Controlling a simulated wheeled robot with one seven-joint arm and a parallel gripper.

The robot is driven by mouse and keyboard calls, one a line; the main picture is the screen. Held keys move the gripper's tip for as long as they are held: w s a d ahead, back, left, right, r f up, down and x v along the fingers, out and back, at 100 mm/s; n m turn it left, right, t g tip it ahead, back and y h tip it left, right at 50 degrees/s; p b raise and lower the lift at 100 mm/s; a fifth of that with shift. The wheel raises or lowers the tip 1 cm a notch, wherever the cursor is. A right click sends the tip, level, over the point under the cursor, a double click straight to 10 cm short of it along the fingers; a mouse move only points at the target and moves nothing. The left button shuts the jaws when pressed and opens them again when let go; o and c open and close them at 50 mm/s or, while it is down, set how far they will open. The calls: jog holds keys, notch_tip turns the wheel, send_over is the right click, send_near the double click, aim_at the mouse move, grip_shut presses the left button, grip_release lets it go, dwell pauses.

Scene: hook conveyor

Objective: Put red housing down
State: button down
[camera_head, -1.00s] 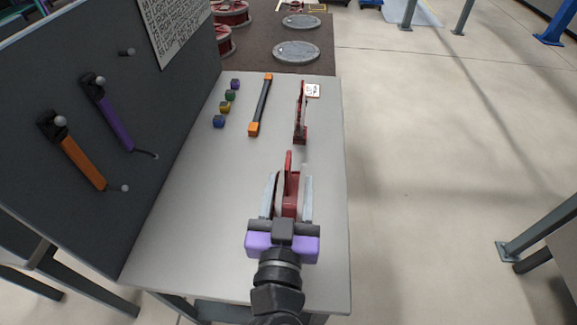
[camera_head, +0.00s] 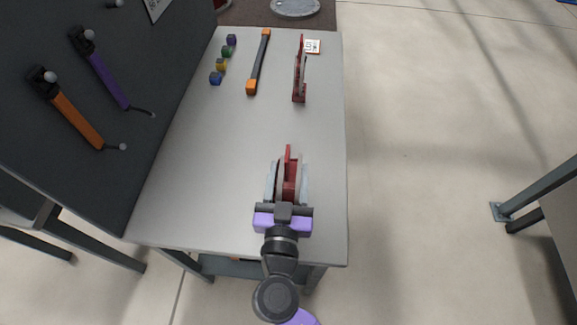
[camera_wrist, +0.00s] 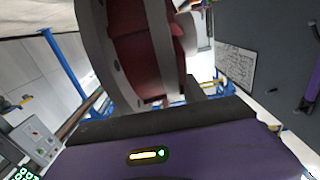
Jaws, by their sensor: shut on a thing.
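My gripper (camera_head: 287,190) is shut on a red housing (camera_head: 288,160) over the near right part of the grey table (camera_head: 190,200). The housing stands upright between the two light fingers. I cannot tell whether its underside touches the table top. A second red part (camera_head: 299,75) stands at the far right of the table, apart from my gripper.
An orange-ended bar (camera_head: 258,62) and several small coloured blocks (camera_head: 221,64) lie at the far left of the table. A dark pegboard (camera_head: 60,170) with hanging tools rises along the left edge. The table's middle is clear.

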jog(key=shift+b, duration=0.35)
jog(key=c, duration=0.6)
grip_release()
jog(key=shift+f, duration=0.15)
jog(key=shift+c, duration=0.2)
jog(key=shift+r+p, duration=0.3)
jog(key=shift+p, duration=0.2)
jog(key=s+b, duration=0.3)
jog(key=s, duration=0.9)
jog(key=shift+a+f+b, duration=0.15)
jog(key=shift+a+b, duration=0.05)
jog(key=shift+b, duration=0.15)
